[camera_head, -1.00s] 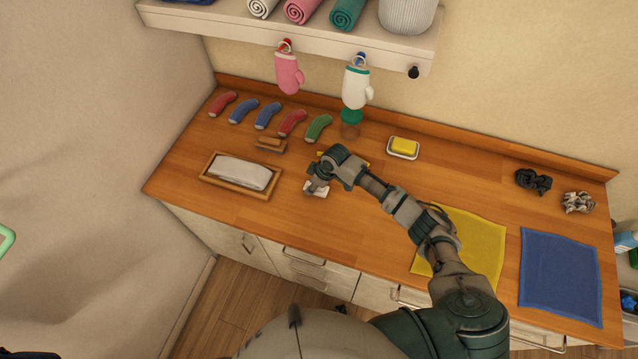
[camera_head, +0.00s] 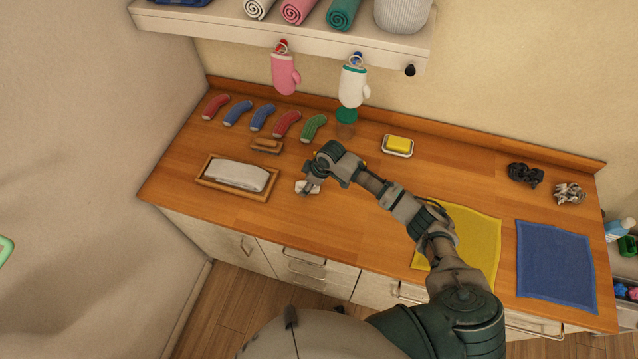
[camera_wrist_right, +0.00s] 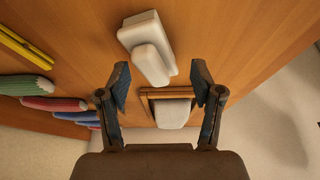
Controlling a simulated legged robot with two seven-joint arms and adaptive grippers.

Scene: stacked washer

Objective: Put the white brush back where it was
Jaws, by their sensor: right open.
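The white brush (camera_head: 302,188) lies on the wooden counter, partly hidden by my right gripper (camera_head: 311,183) in the head view. In the right wrist view the white brush (camera_wrist_right: 147,47) is a block with a rounded handle on top. My right gripper (camera_wrist_right: 160,82) is open there, with nothing between its fingers. The handle's near end shows just beyond the fingertips, closer to the left finger; I cannot tell how high the gripper is above the counter. My left gripper is not in view.
A wooden tray (camera_head: 206,180) holding a folded white cloth lies left of the brush. A wooden block (camera_head: 266,146) and several coloured curved pieces lie behind. A yellow sponge (camera_head: 398,144) sits in a dish. Yellow (camera_head: 470,240) and blue (camera_head: 556,265) cloths lie right. Mitts hang from the shelf (camera_head: 300,27).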

